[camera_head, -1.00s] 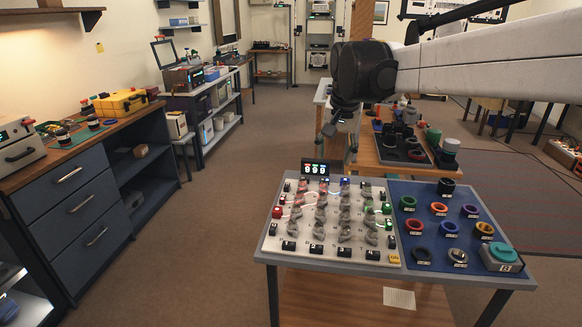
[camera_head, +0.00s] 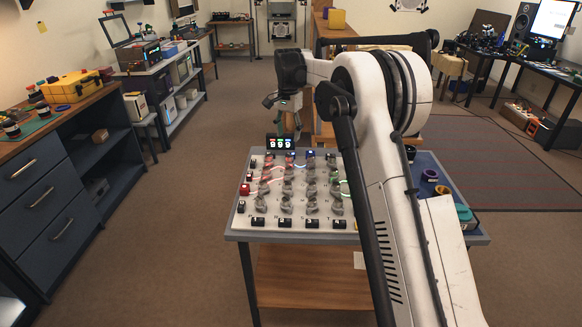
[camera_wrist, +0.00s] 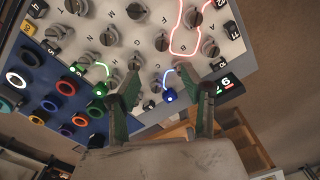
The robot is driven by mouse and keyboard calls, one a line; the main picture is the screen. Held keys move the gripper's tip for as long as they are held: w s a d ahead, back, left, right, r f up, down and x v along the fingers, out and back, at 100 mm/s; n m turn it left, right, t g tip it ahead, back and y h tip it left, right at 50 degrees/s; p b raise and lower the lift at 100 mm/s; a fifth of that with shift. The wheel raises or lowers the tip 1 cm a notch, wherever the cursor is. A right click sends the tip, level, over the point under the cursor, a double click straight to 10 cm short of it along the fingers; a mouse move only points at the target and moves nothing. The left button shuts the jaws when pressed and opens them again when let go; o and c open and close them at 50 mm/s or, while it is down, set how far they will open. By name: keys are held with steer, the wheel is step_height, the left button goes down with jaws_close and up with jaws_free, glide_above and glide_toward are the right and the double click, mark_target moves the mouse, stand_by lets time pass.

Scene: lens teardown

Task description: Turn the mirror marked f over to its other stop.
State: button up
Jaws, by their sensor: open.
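The white board (camera_head: 265,208) carries rows of small grey knob-like mirrors (camera_head: 287,197). My gripper (camera_head: 292,128) hangs near the board's back edge by the small digit display (camera_head: 281,143). In the wrist view my gripper (camera_wrist: 158,78) is open and empty, its fingers apart over the board's edge near a blue lamp (camera_wrist: 170,96). It appears to touch no mirror.
The display (camera_wrist: 228,86) stands at the board's edge near the right finger. Black numbered blocks (camera_head: 284,223) line the front edge. Coloured rings (camera_wrist: 66,88) lie on the blue mat (camera_wrist: 28,65) beside the board. My arm hides the board's right side in the head view.

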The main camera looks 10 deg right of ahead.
mark_target(289, 168)
steer(key=f, duration=1)
steer(key=w+f, duration=0.1)
steer(key=f, duration=0.4)
steer(key=shift+d+f+b, duration=0.1)
steer(key=shift+f+b, duration=0.05)
steer(key=shift+b, duration=0.15)
jaws_close()
